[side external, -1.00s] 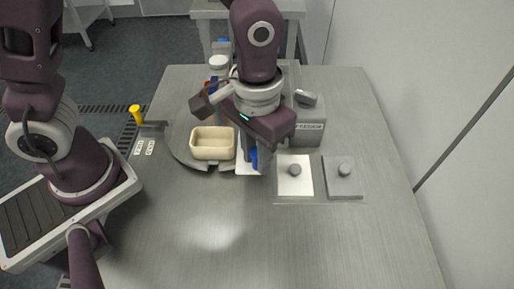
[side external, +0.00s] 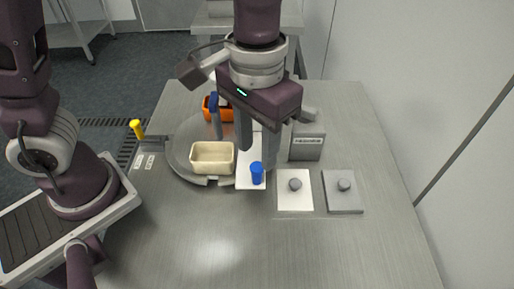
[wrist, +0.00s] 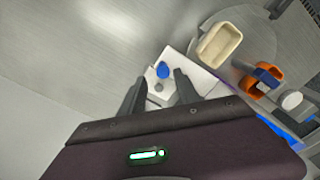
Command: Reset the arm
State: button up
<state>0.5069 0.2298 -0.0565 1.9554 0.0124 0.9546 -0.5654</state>
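My gripper (side external: 258,145) hangs over the white board (side external: 245,182), with its two fingers apart and nothing seen between them. The wrist view also shows the spread fingers of my gripper (wrist: 160,92). A small blue cylinder (side external: 257,173) stands upright on the board, below the fingers. The blue cylinder (wrist: 163,70) also shows in the wrist view, just beyond the fingertips, apart from them as far as I can tell. A cream tray (side external: 212,170) sits on the round grey plate (side external: 180,150), left of the gripper.
An orange bin (side external: 208,110) and a blue-topped post (side external: 215,105) stand behind the cream tray. A grey labelled box (side external: 307,145) is close on the right. White (side external: 294,203) and grey (side external: 343,203) pads with knobs lie at right. The front table (side external: 210,250) is clear.

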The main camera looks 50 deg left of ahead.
jog(key=shift+a+r, duration=0.1)
jog(key=s+a+r+t, duration=0.2)
jog(key=s+a, duration=0.3)
jog(key=a, duration=0.3)
jog(key=s+a+r+t, duration=0.3)
jog(key=s+a+r, duration=0.2)
jog(key=a, duration=0.3)
jog(key=shift+t, duration=0.3)
jog(key=shift+w, duration=0.1)
dwell(1.7)
